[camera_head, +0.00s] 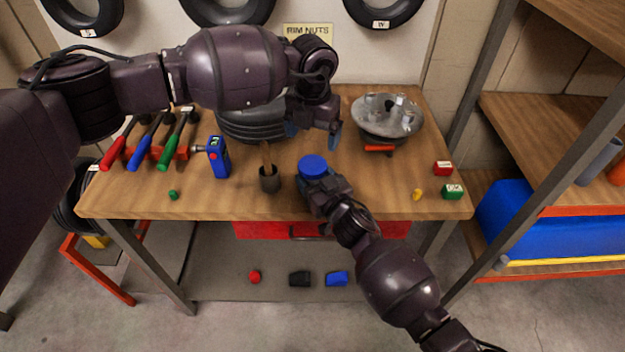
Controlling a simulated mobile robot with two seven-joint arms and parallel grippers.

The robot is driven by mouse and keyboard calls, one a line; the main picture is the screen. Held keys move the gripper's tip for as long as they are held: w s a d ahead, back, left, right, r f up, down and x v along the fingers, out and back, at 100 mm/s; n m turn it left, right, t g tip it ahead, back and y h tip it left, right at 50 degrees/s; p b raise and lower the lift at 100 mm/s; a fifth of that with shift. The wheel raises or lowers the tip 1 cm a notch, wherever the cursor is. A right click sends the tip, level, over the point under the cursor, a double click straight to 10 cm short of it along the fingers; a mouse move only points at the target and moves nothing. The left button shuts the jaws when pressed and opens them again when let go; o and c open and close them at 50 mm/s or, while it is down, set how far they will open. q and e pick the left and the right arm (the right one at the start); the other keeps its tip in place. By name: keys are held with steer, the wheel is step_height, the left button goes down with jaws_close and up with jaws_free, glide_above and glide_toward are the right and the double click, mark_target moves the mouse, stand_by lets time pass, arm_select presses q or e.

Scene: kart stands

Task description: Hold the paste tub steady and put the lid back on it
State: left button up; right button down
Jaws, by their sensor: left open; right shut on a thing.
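A round blue piece (313,166) is near the front middle of the bench, its flat top facing up. It looks like the lid of the paste tub. The tub body below it is mostly hidden, so how the lid is seated cannot be told. My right gripper (318,184) comes from the front and is shut on the tub just under the blue top. My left gripper (313,134) is open and empty, behind and above the blue top. Its fingers are apart and point down, clear of the lid.
A dark cup with a wooden-handled brush (269,180) stands just left. A round metal stand (387,116) is back right.

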mark_target(313, 164)
arm_select(q)
steer(key=n, duration=0.5)
steer(key=shift+s, duration=0.2)
steer(key=shift+f, duration=0.1)
steer(key=shift+f, duration=3.95)
steer(key=c, duration=0.9)
steer(key=o, duration=1)
steer(key=shift+r, duration=0.1)
